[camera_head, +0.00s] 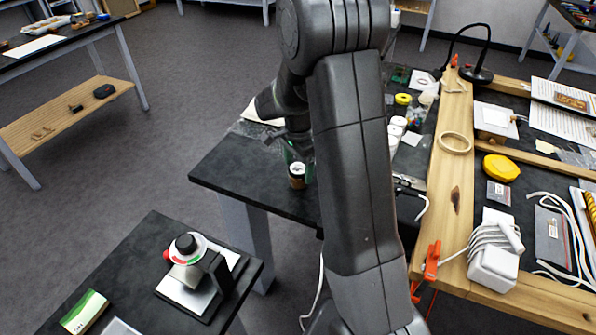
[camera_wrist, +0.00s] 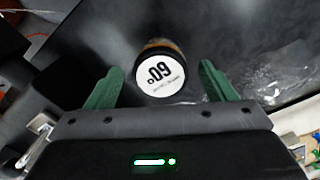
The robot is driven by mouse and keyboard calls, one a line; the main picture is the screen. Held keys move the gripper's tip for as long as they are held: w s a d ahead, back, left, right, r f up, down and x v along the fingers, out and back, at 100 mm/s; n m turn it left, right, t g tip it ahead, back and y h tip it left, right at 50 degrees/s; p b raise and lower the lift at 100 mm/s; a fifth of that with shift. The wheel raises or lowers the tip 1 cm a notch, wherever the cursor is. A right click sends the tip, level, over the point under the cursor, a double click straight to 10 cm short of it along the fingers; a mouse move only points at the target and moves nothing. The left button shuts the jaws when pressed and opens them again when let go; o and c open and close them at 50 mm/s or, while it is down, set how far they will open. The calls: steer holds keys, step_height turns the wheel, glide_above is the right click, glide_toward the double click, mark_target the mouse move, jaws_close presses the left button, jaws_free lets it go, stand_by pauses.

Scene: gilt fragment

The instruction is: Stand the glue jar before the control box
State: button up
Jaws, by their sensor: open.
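The glue jar (camera_head: 297,172) is a small dark jar with a white lid, standing on the black table near its front left part. My gripper (camera_head: 295,152) is above and around the jar. Its green fingers (camera_wrist: 158,80) are open, one on each side of the jar with a gap to each. What looks like the control box (camera_head: 207,283), with a black knob, a white dial and a red button, stands on the lower left black table.
A green-and-white packet (camera_head: 84,312) lies on the lower left table, left of the control box. The wooden-framed bench (camera_head: 455,170) at right is crowded with tape, a yellow tape measure (camera_head: 501,168) and cables. A floor gap separates the two black tables.

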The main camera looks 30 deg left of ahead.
mark_target(298, 168)
step_height(298, 168, up, 10)
steer(key=shift+f, duration=0.2)
step_height(298, 168, down, 12)
steer(key=shift+f, duration=0.1)
steer(key=shift+w+a+r, duration=0.1)
steer(key=shift+r, duration=1.75)
